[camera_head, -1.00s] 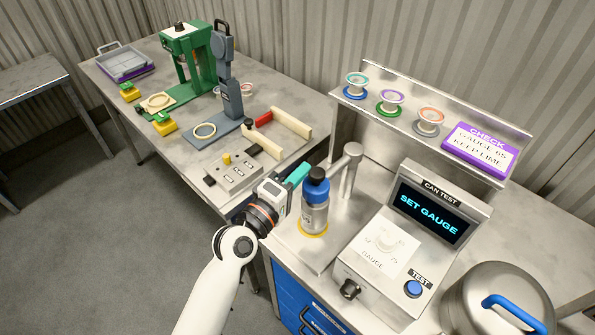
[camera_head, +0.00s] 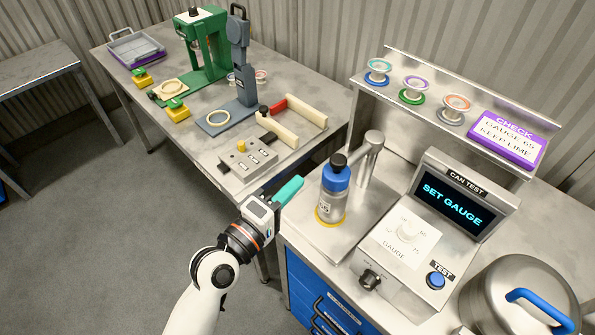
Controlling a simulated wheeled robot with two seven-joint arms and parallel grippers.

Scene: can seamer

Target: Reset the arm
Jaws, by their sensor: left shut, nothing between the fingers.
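My left arm comes in from the bottom left of the head view. Its gripper (camera_head: 288,192) has teal fingers that are shut with nothing between them. It hangs over the gap between the two benches, left of the blue and silver bottle (camera_head: 334,190) and apart from it. The bottle stands upright on a yellow ring on the steel bench. The can tester (camera_head: 425,225) to its right reads SET GAUGE, with a gauge dial, a black knob and a blue TEST button. My right gripper is not in view.
A steel post (camera_head: 371,160) stands behind the bottle. The shelf above holds three spools and a purple CHECK sign (camera_head: 507,140). A steel lidded pot (camera_head: 520,300) is at bottom right. The left bench holds a grey socket block (camera_head: 247,159), a green press (camera_head: 205,50) and a grey press.

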